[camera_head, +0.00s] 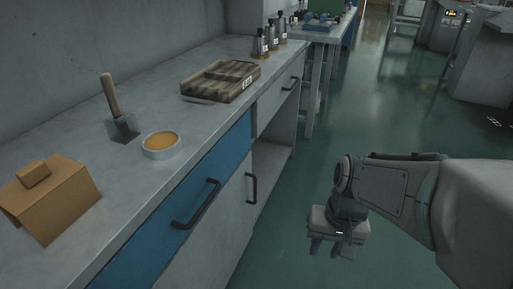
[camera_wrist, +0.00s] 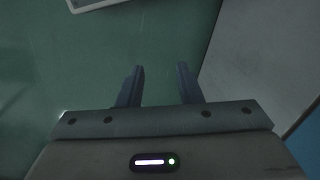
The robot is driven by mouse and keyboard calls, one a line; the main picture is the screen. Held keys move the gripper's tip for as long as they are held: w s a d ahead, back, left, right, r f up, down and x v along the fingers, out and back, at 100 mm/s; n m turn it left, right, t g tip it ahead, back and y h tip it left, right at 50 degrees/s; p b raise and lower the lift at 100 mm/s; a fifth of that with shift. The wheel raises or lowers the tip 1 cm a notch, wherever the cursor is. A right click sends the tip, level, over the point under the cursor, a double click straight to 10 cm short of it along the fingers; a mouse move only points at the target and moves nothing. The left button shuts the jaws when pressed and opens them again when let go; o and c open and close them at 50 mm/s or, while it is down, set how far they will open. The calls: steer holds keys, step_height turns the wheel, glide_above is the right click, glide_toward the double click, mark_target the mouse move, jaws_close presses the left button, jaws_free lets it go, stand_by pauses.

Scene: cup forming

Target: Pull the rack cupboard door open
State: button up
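The bench holds a grey cupboard door (camera_head: 222,226) below a blue drawer. The door looks closed and has a dark vertical handle (camera_head: 251,188) near its right edge. My gripper (camera_head: 328,252) hangs over the green floor, right of the door and apart from it. In the wrist view its two fingers (camera_wrist: 160,84) are spread with only floor between them, so it is open and empty. A pale panel (camera_wrist: 265,60) with a blue patch at its lower right shows at the right of that view. No handle shows there.
The blue drawer (camera_head: 183,205) has its own dark handle. A brown box (camera_head: 62,205), a scoop (camera_head: 122,127), a round dish (camera_head: 161,147), a slatted tray (camera_head: 203,88) and several dark bottles (camera_head: 261,44) stand on the bench top (camera_head: 150,87). The green floor (camera_head: 345,115) is clear beside the bench.

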steer(key=w+a+f+m+t+y+p, duration=0.1)
steer(key=w+a+f+m+y+p, duration=0.3)
steer(key=w+m+y, duration=0.4)
steer(key=w+a+f+m+t+y+p, duration=0.1)
steer(key=w+a+f+m+y, duration=0.2)
steer(key=w+f+m+y, duration=0.45)
steer(key=w+d+f+m+t+h+p, duration=0.1)
steer(key=w+d+f+m+t, duration=0.15)
steer(key=w+m+t, duration=0.55)
steer(key=b+x, duration=0.2)
steer(key=x, duration=1.1)
steer(key=shift+w+g+b, duration=0.35)
steer(key=shift+w+g, duration=0.05)
steer(key=shift+w, duration=0.1)
steer(key=shift+f+n, duration=0.15)
steer(key=shift+n, duration=0.1)
jaws_close()
steer(key=shift+d, duration=0.1)
